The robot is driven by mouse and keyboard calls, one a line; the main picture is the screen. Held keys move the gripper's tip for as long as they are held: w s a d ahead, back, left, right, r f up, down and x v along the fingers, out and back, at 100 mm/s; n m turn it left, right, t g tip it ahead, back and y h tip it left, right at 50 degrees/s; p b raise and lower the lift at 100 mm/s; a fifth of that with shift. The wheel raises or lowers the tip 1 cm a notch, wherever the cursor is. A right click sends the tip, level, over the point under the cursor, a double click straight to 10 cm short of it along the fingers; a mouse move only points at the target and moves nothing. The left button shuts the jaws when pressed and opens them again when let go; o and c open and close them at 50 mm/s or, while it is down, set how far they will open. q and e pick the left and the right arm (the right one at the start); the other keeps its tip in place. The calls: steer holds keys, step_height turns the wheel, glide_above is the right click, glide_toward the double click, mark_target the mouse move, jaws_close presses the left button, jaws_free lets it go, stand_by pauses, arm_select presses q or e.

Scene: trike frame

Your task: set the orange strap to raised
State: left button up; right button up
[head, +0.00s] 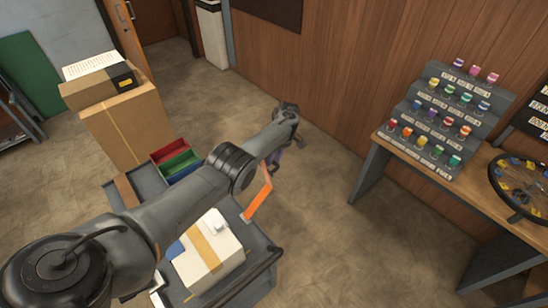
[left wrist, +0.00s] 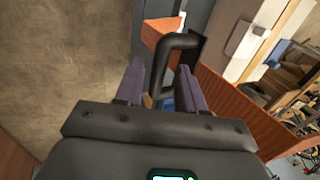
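The orange strap (head: 258,198) shows in the head view, slanting up from the right edge of the grey cart (head: 258,241). Its upper end passes close by my left arm, which hides part of that area. My left gripper (head: 275,162) is beyond the strap, above the floor, with purple fingers partly hidden by its wrist. In the left wrist view the two purple fingers (left wrist: 160,88) are apart. A dark curved bar (left wrist: 180,42) shows between and beyond them; I cannot tell whether they touch it. I cannot identify the strap surely there. My right gripper is not in view.
A white box (head: 218,262) with a tan band and red and green bins (head: 181,163) are on the cart. Cardboard boxes (head: 128,125) stand at the left. A bench (head: 412,163) with a stepped rack is at the right. Floor between cart and bench is clear.

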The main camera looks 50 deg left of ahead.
arm_select(q)
steer(key=shift+w+r, duration=0.1)
steer(key=b+v, duration=0.3)
steer(key=v, duration=0.7)
steer(key=shift+r, duration=0.3)
steer(key=shift+w, duration=0.1)
